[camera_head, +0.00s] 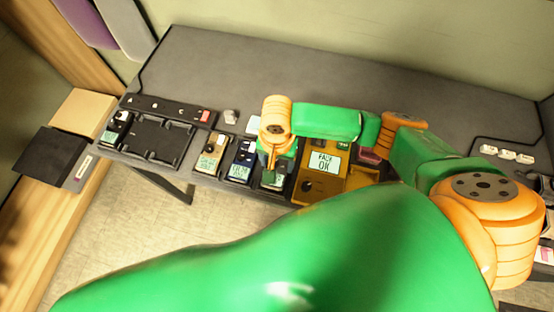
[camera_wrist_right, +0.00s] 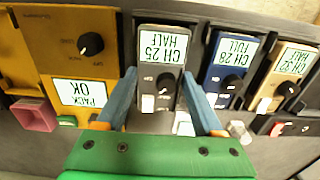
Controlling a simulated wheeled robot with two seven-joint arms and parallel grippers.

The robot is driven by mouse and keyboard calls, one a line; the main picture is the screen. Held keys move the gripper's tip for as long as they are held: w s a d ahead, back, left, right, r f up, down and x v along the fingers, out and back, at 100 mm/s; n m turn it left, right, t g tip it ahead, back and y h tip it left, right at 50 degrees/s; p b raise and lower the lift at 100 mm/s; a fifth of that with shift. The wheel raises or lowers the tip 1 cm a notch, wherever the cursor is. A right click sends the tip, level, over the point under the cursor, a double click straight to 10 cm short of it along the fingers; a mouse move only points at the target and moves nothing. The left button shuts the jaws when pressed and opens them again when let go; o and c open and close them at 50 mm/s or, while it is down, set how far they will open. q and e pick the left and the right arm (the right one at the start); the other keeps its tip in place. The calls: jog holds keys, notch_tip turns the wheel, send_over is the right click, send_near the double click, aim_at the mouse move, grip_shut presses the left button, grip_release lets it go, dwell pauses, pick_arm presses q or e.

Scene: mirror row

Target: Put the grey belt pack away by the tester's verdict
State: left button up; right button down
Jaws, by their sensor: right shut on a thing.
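The grey belt pack (camera_wrist_right: 159,66) reads "CH 25 HALF" in the right wrist view, with a dark knob on its face. My right gripper (camera_wrist_right: 160,88) is shut on it, one blue finger along each side. In the head view the right gripper (camera_head: 271,163) is over the pack's place, and its wrist covers much of the grey pack (camera_head: 276,180). The orange tester (camera_head: 310,187) stands just right of it, its screen (camera_head: 323,163) reading "PACK OK". I cannot tell whether the pack rests on its support or is slightly raised. My left gripper is not in view.
A blue pack (camera_head: 239,161) and a tan pack (camera_head: 210,153) stand left of the grey one. A black tray (camera_head: 160,140) with empty bays lies further left, a pack (camera_head: 117,128) at its end. A dark box (camera_head: 52,158) stands left of the table. The rear tabletop is clear.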

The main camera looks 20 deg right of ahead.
jog(key=shift+f+b, duration=0.3)
jog(key=shift+f, duration=0.35)
grip_release()
notch_tip(320, 180, up, 7)
jog(key=shift+r+p, duration=0.1)
jog(key=shift+p, duration=0.25)
dwell(0.4)
